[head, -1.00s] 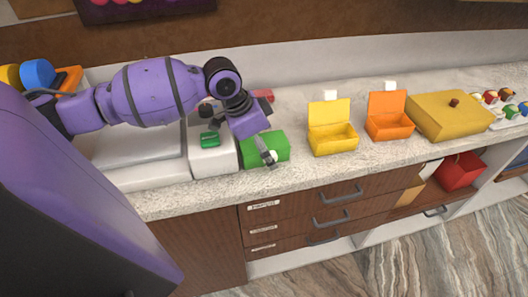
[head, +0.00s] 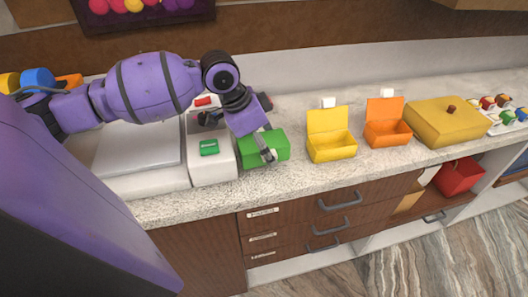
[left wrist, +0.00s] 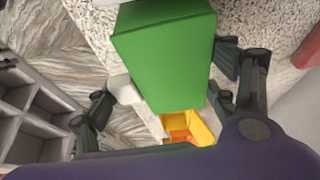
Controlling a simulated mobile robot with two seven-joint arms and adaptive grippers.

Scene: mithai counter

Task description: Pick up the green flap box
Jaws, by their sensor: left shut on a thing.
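The green flap box (head: 277,141) stands on the marble counter, right of a white device. It fills the top middle of the left wrist view (left wrist: 165,55). My left gripper (head: 267,153) reaches down over it from the left and is shut on it. In the left wrist view my gripper (left wrist: 177,72) has one finger on each side of the box. The far finger is hidden behind the box and wrist in the head view. The box looks level and close to the counter; I cannot tell whether it is lifted. My right gripper is not in view.
An open yellow box (head: 331,148) and an open orange box (head: 388,133) stand to the right, then a large mustard box (head: 445,127). The white device with a green panel (head: 209,147) is close on the left. Drawers (head: 300,222) lie below the counter's front edge.

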